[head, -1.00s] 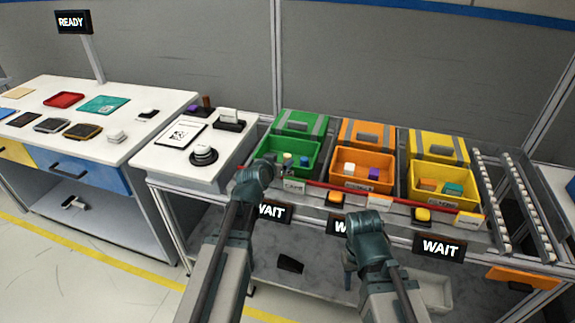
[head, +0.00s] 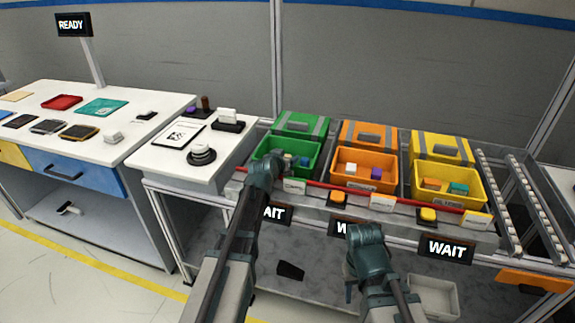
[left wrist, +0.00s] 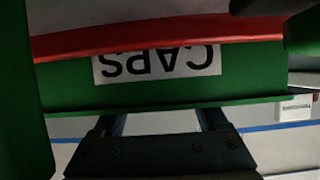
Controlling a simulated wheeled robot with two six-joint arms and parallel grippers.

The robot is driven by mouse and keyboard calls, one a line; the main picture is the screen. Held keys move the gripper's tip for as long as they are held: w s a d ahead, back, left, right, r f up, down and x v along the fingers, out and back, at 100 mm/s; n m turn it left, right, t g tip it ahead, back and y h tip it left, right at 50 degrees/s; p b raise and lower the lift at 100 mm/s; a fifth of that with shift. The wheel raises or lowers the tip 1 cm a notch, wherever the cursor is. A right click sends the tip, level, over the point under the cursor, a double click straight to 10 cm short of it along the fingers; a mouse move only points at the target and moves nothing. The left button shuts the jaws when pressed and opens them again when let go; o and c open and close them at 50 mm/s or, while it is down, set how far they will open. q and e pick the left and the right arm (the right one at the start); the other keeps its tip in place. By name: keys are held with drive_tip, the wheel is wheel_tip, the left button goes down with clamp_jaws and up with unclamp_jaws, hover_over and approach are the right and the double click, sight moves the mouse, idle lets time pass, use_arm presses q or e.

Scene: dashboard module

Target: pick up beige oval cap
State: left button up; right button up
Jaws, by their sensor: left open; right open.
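The green bin (head: 258,172) stands at the left of the row of bins, with several small parts (head: 303,161) inside. I cannot single out the beige oval cap; my left arm covers part of the bin. My left gripper (head: 276,162) is over the bin's front left part. In the left wrist view, the open left gripper (left wrist: 160,122) shows no part held between its fingers. A green wall with an upside-down CAPS label (left wrist: 157,62) lies across that view. My right gripper (head: 352,268) is low in front of the bench, its fingers mostly hidden by my arm.
An orange bin (head: 345,183) and a yellow bin (head: 432,201) stand to the right, both with parts inside. A red rail (head: 330,187) runs along the bins' front. Lidded boxes stand behind. A roller track (head: 515,200) is at the right. A white table (head: 120,150) is at the left.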

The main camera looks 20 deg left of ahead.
use_arm(q)
drive_tip(key=shift+f, duration=0.3)
clamp_jaws()
drive_tip(key=shift+r, duration=0.1)
wheel_tip(320, 180, up, 10)
drive_tip(key=p, duration=1)
